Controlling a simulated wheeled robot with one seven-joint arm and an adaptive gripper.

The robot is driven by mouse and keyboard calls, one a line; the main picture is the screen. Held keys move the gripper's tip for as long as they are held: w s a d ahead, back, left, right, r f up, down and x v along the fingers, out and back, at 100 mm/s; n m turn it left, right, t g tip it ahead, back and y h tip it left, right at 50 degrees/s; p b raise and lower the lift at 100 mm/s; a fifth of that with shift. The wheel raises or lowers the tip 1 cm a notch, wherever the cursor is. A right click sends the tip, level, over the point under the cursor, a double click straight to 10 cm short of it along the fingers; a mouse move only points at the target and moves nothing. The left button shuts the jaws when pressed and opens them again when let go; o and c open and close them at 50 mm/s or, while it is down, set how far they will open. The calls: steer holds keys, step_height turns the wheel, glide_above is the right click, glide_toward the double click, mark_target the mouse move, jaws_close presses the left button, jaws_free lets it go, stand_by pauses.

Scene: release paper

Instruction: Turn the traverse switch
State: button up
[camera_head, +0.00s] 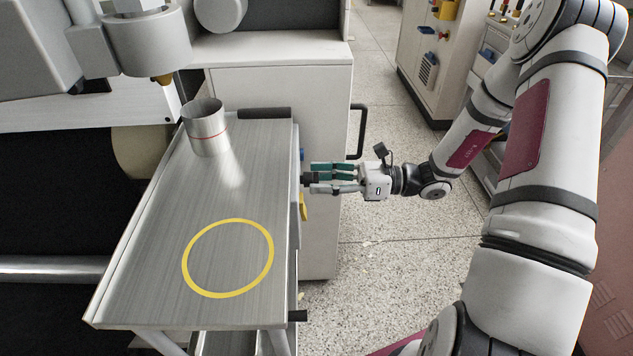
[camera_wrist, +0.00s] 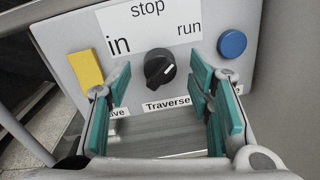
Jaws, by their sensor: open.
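The traverse switch is a black rotary knob (camera_wrist: 160,69) on a light panel (camera_wrist: 70,40), above a label reading "Traverse" (camera_wrist: 166,105). Words "in", "stop" and "run" stand around it on a white plate (camera_wrist: 150,27). In the head view my gripper (camera_head: 312,178) is beside the metal table's right edge; the knob is hidden there.
A yellow part (camera_wrist: 86,69) is left of the knob and a blue button (camera_wrist: 232,43) is right of it. The metal table (camera_head: 160,270) carries a metal cylinder (camera_head: 205,135) and a yellow ring marking (camera_head: 190,272). A black handle (camera_head: 361,130) juts from the cabinet behind my gripper.

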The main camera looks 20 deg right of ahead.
steer(key=shift+w+a, duration=0.25)
steer(key=shift+a, duration=0.4)
jaws_close()
steer(key=shift+n, duration=0.3)
steer(key=n, duration=0.4)
steer(key=shift+p, duration=0.35)
steer(key=shift+f+n, duration=0.1)
steer(key=shift+n, duration=2.5)
